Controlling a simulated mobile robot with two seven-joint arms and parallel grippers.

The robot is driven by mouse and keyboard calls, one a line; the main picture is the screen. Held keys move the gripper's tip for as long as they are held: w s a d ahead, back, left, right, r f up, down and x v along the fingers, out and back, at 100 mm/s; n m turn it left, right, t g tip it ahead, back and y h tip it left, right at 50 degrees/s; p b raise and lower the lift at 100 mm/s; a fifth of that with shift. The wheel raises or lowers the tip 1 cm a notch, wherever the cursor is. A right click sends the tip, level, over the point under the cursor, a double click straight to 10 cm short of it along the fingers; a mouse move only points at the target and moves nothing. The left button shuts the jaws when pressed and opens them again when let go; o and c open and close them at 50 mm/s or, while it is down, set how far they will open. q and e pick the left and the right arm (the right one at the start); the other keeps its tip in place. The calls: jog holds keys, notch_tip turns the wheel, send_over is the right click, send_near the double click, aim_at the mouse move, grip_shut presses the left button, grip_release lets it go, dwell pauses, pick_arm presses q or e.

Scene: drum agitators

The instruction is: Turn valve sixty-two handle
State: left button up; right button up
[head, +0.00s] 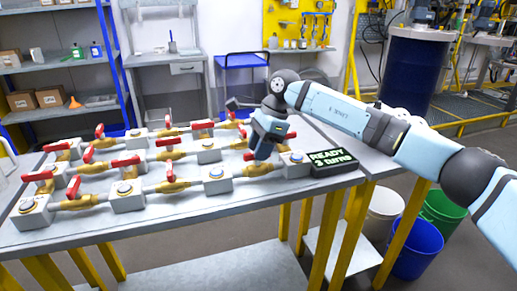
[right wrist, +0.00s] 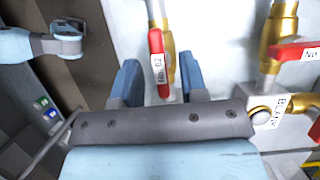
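The valve handle labelled No. 62 (right wrist: 157,58) is a red lever on a brass valve body (right wrist: 168,45), seen in the right wrist view. My right gripper (right wrist: 160,78) is open, with one blue finger on each side of the red handle. Gaps show between the handle and both fingers, so it is not clamped. In the head view my right gripper (head: 266,138) is low over the right end of the valve table and hides the handle there. My left gripper is in neither view.
Rows of red-handled brass valves on grey blocks cover the table (head: 200,205). Another red handle (right wrist: 295,50) and a block with a round button (right wrist: 262,114) are close right of the gripper. A black READY 3 turns sign (head: 331,161) stands at the table's right end.

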pick_arm(q)
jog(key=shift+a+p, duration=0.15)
jog(key=shift+p, duration=0.6)
pick_arm(e)
jog(key=v, duration=1.3)
jog(key=shift+r, duration=0.2)
jog(key=shift+w, duration=0.1)
